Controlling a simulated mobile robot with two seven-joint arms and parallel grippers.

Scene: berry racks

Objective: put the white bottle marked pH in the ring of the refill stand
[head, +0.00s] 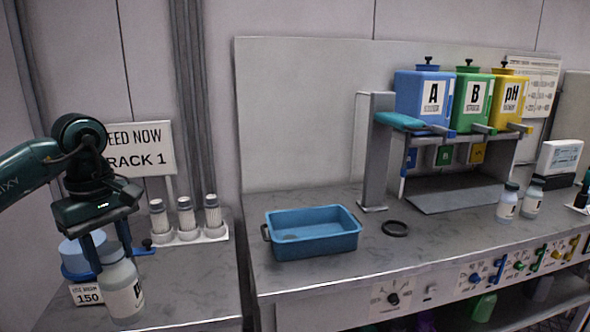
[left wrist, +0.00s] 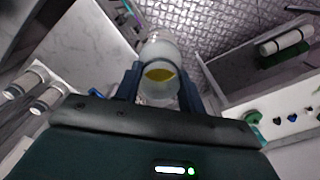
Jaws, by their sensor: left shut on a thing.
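My left gripper (head: 111,262) is shut on a white bottle (head: 123,296), holding it upright by its upper part at the left of the head view. Its dark label mark is turned partly away, so I cannot read it fully. In the left wrist view the bottle (left wrist: 160,52) sits between the fingers, with a yellow patch inside its outline. The refill stand (head: 462,190) is at the right, with blue A, green B and yellow pH tanks (head: 509,100). A black ring (head: 395,228) lies on the bench left of the stand, empty. My right gripper is out of view.
A blue tray (head: 312,240) stands on the bench between the bottle and the ring. Several white-capped tubes (head: 186,216) stand in a rack behind the gripper. Two small bottles (head: 508,203) stand right of the ring. A gap separates the left table from the bench.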

